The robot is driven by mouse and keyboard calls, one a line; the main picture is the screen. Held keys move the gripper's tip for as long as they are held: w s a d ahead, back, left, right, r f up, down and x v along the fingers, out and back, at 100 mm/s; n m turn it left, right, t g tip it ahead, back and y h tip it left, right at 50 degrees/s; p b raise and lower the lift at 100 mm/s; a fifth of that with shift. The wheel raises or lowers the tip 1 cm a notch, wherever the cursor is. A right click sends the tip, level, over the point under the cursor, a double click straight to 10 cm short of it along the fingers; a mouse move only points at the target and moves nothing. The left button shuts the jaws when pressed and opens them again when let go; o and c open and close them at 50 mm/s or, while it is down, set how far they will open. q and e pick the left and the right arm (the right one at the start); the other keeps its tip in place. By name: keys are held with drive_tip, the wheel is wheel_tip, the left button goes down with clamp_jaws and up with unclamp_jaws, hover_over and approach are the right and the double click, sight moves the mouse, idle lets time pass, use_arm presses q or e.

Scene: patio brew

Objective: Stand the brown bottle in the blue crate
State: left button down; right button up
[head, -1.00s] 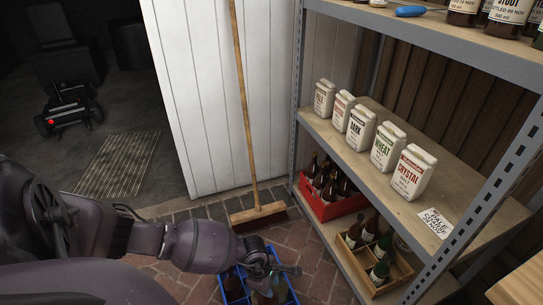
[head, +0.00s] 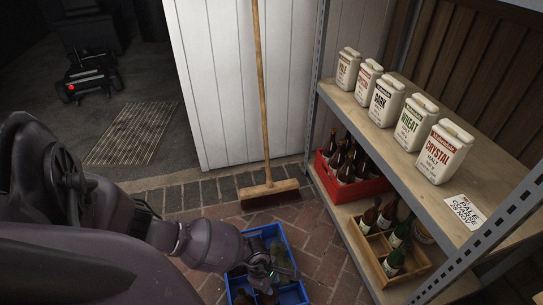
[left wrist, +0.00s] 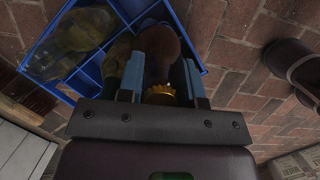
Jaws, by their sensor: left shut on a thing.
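The blue crate (head: 296,268) stands on the brick floor at the bottom of the head view. It also shows in the left wrist view (left wrist: 186,38), with dividers and greenish bottles (left wrist: 75,38) in its cells. My left gripper (head: 266,277) is over the crate, pointing down. In the left wrist view, its fingers (left wrist: 162,88) are shut on the brown bottle (left wrist: 158,52), near its gold cap. The bottle's body is at a crate cell beside the wall. Its base is hidden, so I cannot tell whether it rests on the crate's floor. My right gripper is not in view.
A shelf rack stands at the right with white canisters (head: 411,122). Below are a red crate of bottles (head: 367,190) and a wooden crate of bottles (head: 408,268). A broom (head: 268,190) leans on the white wall behind the blue crate. Bricks right of the crate are clear.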

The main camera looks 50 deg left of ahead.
use_arm(q)
wheel_tip(320, 180, down, 3)
drive_tip(key=shift+f+b, duration=0.1)
drive_tip(key=shift+b, duration=0.5)
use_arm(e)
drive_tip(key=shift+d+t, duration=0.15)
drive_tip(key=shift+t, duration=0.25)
use_arm(q)
drive_tip(key=shift+f, duration=0.1)
drive_tip(key=c, duration=0.8)
unclamp_jaws()
drive_tip(key=shift+s, duration=0.1)
